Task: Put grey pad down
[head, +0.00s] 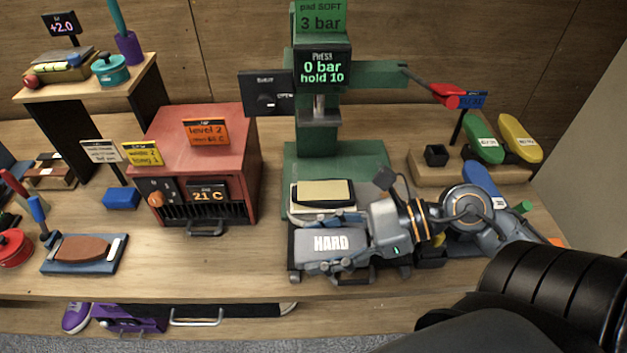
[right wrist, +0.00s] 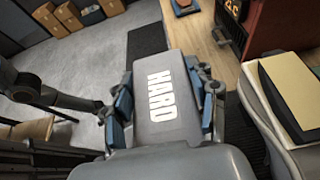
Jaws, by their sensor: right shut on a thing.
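The grey pad (head: 312,256) is a flat block with HARD in white letters. My right gripper (head: 336,240) is shut on it, with the blue-lined fingers on both long sides in the right wrist view (right wrist: 164,103). The pad is level near the table's front edge, in front of the green press (head: 335,165). A dark tray or stand (head: 294,274) shows just under the pad. I cannot tell whether the pad touches it. My left gripper is not in view.
A red oven (head: 205,150) stands to the left. Bare table lies between the oven and the front edge.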

